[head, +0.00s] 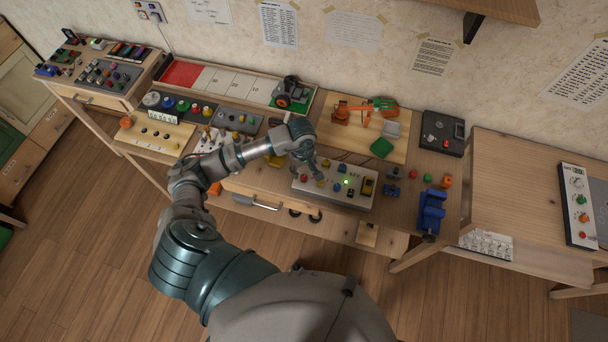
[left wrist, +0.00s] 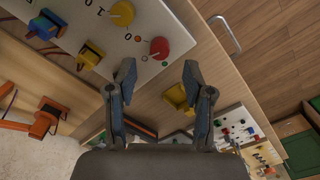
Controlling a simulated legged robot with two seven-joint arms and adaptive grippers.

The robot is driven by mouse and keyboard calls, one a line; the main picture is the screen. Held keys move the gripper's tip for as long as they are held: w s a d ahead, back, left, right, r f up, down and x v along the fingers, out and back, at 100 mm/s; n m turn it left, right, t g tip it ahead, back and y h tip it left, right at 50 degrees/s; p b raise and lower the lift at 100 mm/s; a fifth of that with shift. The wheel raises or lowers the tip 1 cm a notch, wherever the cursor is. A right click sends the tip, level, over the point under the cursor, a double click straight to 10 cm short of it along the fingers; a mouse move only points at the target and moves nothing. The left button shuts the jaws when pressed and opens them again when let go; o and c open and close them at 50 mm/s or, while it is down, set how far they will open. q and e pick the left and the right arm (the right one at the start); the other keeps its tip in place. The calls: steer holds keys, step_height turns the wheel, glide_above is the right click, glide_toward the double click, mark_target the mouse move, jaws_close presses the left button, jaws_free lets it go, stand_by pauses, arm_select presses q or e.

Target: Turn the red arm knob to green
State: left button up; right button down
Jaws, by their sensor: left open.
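The red knob (left wrist: 159,48) sits at the end of a white control panel (left wrist: 150,18), beside a yellow knob (left wrist: 122,13). Which mark the red knob points to is too small to tell. In the left wrist view my left gripper (left wrist: 158,76) is open and empty, its two fingertips apart on either side of the line to the red knob, not touching it. In the head view the left gripper (head: 315,170) hangs over the left end of the panel (head: 336,196) and partly hides it. A green light (head: 346,182) shows on the panel. My right gripper is out of view.
A small orange robot arm (head: 375,106) stands on a wooden board behind the panel. A blue vise (head: 431,211) is to the right. A yellow block (left wrist: 177,98) lies close to the panel. Other panels crowd the bench at left.

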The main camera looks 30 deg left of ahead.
mark_target(304, 177)
arm_select(q)
step_height(304, 177, down, 5)
steer(key=shift+f, duration=0.1)
stand_by(0.3)
steer(key=shift+w, duration=0.1)
jaws_close()
